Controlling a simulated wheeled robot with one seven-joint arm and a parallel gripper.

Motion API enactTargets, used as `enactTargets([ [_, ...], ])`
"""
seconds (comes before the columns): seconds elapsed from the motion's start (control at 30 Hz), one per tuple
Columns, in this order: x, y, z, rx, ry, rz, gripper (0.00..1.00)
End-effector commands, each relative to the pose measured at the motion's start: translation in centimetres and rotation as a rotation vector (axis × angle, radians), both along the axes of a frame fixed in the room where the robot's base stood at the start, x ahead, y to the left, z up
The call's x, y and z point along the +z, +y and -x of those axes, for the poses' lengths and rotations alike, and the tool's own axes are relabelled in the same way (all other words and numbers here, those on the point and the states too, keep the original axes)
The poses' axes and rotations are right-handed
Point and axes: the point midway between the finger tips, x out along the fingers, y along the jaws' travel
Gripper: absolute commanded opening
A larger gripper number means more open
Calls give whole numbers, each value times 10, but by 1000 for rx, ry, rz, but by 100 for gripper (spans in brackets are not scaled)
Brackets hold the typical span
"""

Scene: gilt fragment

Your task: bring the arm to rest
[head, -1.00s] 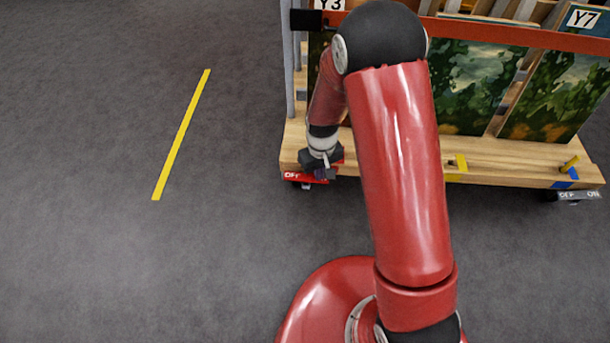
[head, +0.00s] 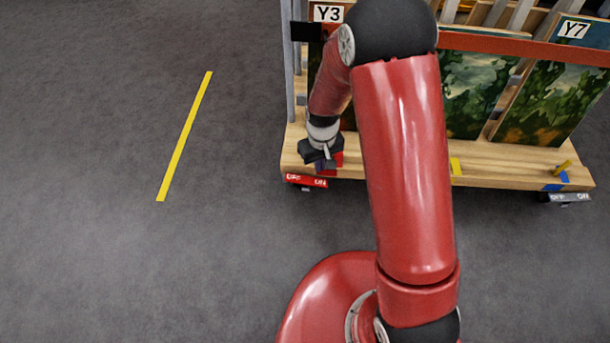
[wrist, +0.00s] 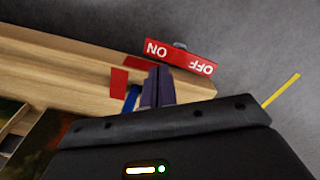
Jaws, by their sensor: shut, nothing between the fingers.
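My gripper (head: 322,166) hangs at the front left corner of the wooden cart (head: 480,172), just above and behind the red OFF/ON pedal (head: 307,181) in the head view. In the wrist view its two dark fingers (wrist: 158,86) are together with nothing between them. The red pedal (wrist: 181,56) lies just beyond the fingertips there, apart from them in the picture. My red arm reaches forward and bends down at the elbow.
The cart holds green paintings (head: 550,100) in slots behind a red bar (head: 520,46). A grey pedal (head: 568,198) is at its right corner. A yellow floor line (head: 185,135) lies left. The grey floor (head: 90,200) there is clear.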

Motion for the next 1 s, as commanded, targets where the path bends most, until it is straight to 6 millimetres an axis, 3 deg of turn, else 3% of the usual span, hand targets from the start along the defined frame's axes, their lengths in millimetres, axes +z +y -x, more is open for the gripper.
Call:
enactTargets([
  [0.1, 10, 0, 0, 0, 0, 0, 0],
  [0.7, 16, -1, -1, -5, -6, -2, 0],
  [0.77, 30, -4, -1, -15, -16, -6, 0],
  [0.87, 72, -14, -1, -49, -52, -20, 0],
  [1.0, 154, -36, 10, -118, -120, -45, 0],
])
